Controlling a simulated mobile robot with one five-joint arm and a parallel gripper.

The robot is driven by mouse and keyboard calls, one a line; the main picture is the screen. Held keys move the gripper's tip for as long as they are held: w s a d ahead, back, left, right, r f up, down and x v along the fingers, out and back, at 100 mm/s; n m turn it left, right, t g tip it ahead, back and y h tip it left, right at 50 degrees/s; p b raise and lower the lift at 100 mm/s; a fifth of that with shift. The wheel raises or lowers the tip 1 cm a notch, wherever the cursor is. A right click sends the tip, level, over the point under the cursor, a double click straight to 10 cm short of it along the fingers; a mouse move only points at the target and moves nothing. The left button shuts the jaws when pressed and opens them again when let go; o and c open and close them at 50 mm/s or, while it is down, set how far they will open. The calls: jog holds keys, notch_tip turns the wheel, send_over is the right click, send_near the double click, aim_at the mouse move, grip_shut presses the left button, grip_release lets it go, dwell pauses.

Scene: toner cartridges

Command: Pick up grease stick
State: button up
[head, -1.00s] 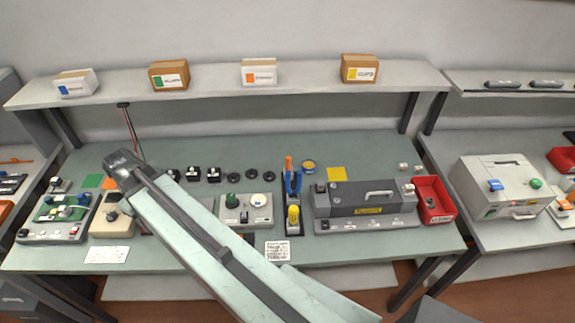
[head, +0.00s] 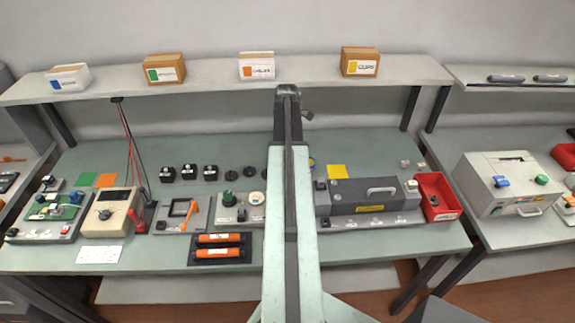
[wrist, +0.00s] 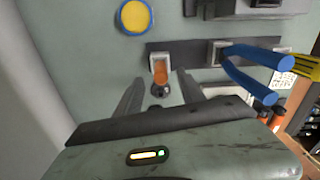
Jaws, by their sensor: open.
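An orange stick-like piece (wrist: 160,73), which I take for the grease stick, stands in a pale square socket of a dark rack (wrist: 188,53) in the wrist view. A dark rounded part shows at its near end. My gripper (wrist: 162,84) is open, with its two dark fingers on either side of the stick and a gap to each. I cannot tell how far its tips are above the stick. In the head view my arm hides the stick, the rack and my gripper.
Blue-handled pliers (wrist: 255,72) stand in the same rack, close to the right finger. A blue-rimmed yellow disc (wrist: 135,17) lies beyond. A grey machine (head: 368,196) and red bin (head: 437,197) stand right of my arm; orange cylinders (head: 220,238) lie left.

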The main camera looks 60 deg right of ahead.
notch_tip(320, 180, down, 6)
jog(key=b, duration=0.5)
jog(key=shift+f, duration=0.15)
jog(key=shift+r, duration=0.2)
grip_shut()
